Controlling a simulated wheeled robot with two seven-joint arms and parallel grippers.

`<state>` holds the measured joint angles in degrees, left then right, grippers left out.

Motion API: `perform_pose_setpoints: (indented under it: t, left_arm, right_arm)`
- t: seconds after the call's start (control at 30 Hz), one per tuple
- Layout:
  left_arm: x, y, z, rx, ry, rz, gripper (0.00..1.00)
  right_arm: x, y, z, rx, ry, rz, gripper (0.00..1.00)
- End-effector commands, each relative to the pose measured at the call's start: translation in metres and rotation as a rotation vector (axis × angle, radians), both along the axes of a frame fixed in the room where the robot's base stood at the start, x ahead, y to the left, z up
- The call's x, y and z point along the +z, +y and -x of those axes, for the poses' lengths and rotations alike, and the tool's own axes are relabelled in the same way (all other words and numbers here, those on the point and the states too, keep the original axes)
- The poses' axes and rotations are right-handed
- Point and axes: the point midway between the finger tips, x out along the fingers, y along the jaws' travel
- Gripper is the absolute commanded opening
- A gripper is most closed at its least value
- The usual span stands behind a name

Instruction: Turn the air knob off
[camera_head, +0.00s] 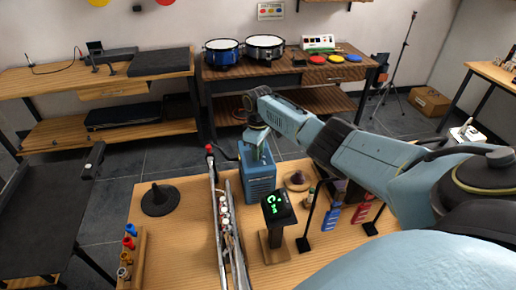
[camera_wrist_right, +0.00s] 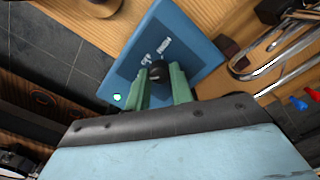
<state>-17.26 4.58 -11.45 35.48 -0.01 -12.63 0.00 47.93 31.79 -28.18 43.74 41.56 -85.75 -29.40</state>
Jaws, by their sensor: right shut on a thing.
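A blue box (camera_head: 260,182) stands on the wooden table, and its blue top panel (camera_wrist_right: 200,42) fills the upper middle of the right wrist view. A black knob (camera_wrist_right: 158,70) sits on this panel, with small white lettering beside it that I cannot read. My right gripper (camera_head: 252,138) reaches down to the top of the box. In the right wrist view its two green fingers (camera_wrist_right: 160,76) are on either side of the knob, shut on it. The knob's pointer direction is hidden. My left gripper is not in view.
A silver instrument (camera_head: 226,225) lies left of the box. A black stand with a green display (camera_head: 277,206) is in front, with red and blue pieces (camera_head: 332,217) to its right. A dark cone (camera_head: 160,200) stands at left. Drums (camera_head: 264,46) rest on the back table.

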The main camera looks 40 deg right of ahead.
Motion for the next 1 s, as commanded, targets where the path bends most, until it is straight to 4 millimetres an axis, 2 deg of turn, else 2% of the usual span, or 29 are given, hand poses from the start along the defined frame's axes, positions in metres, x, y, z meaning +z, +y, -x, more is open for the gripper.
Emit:
perform_pose_setpoints:
  t: [0.1, 0.4, 0.7, 1.0]
  left_arm:
    - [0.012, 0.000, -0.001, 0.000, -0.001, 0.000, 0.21]
    - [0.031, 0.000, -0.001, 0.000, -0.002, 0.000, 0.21]
    - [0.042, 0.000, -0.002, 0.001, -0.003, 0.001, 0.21]
    - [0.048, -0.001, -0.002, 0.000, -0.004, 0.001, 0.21]
  right_arm:
    - [0.003, 0.001, 0.000, -0.093, 0.002, -0.002, 0.00]
    - [0.002, 0.001, 0.000, -0.375, 0.002, -0.002, 0.00]
    - [0.002, 0.001, 0.000, -0.641, 0.001, -0.003, 0.00]
    - [0.001, 0.000, 0.000, -0.826, -0.001, -0.001, 0.00]
